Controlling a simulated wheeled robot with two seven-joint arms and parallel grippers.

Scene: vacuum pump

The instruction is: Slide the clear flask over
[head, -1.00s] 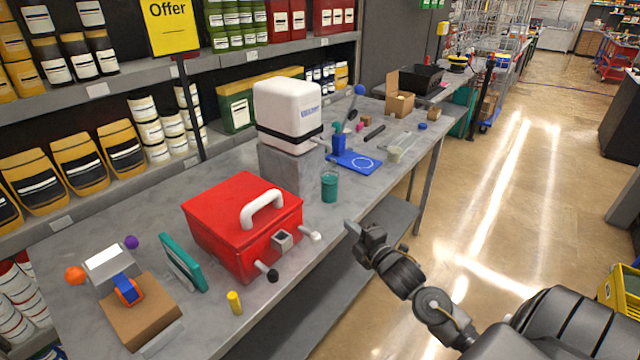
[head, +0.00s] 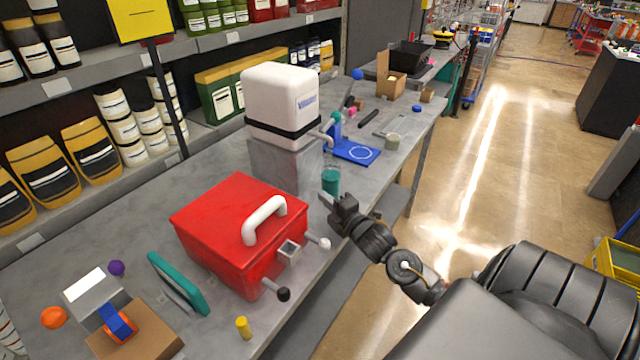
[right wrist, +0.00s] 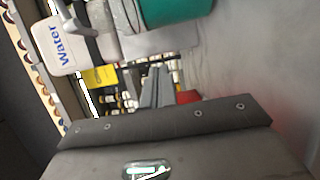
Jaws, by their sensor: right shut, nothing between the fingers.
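A clear flask with teal contents (head: 330,183) stands upright on the grey table near its front edge, just right of the grey block under the water tank. Its teal side also shows large at the top of the right wrist view (right wrist: 175,12). My right gripper (head: 325,198) is shut and empty, close to the flask on its near side. In the head view its tips overlap the flask's lower edge; I cannot tell whether they touch. In the right wrist view the closed fingers (right wrist: 156,86) point below the flask. My left gripper is not in view.
A white water tank (head: 281,102) sits on a grey block (head: 283,165) left of the flask. A red box (head: 238,230) with a white handle stands nearer. Shelves line the back.

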